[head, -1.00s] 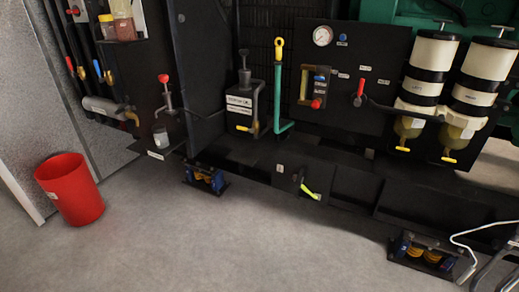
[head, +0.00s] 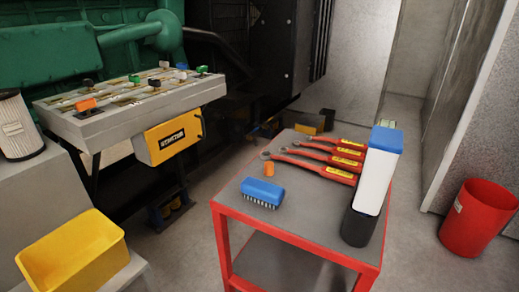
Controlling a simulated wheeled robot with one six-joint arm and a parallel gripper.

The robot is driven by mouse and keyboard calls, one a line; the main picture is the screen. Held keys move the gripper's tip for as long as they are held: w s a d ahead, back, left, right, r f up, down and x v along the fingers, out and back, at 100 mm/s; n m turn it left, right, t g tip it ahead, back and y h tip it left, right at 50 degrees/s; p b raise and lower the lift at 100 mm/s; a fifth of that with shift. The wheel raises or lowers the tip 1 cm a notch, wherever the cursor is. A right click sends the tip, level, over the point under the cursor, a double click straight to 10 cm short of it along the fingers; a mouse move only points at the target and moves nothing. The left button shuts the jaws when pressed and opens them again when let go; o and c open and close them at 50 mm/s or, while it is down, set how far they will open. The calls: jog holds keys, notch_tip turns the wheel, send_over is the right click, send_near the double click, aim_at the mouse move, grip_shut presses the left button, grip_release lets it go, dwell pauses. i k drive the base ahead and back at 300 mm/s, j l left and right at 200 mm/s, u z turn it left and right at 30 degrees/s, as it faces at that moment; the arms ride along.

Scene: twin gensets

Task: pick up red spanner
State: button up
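Several red-handled spanners (head: 326,169) lie side by side on the grey top of a red-framed trolley (head: 300,226). Their metal heads point left and their handles carry yellow labels at the right. A tall white container (head: 370,182) with a blue top and dark base stands at the trolley's right side and hides part of the area by the handle ends. Which spanner is meant I cannot tell, as they look alike. My gripper is not in view.
A blue brush (head: 262,192) and a small orange piece (head: 268,169) lie on the trolley. A yellow bin (head: 75,258) is at lower left, below a grey panel (head: 130,107) with small coloured parts. A red bucket (head: 478,218) stands right, with clear floor between it and the trolley.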

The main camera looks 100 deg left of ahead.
aim_at(352, 167)
jog(key=i+j+u, duration=0.15)
jog(key=u, duration=1.45)
jog(key=k+u, duration=0.1)
jog(key=u, duration=0.35)
jog(key=k+j+u, duration=0.1)
jog(key=u, duration=0.35)
jog(key=i+l+u, duration=0.2)
jog(key=i+l, duration=0.2)
jog(key=l, duration=0.2)
jog(key=i+l, duration=0.2)
jog(key=l, duration=0.2)
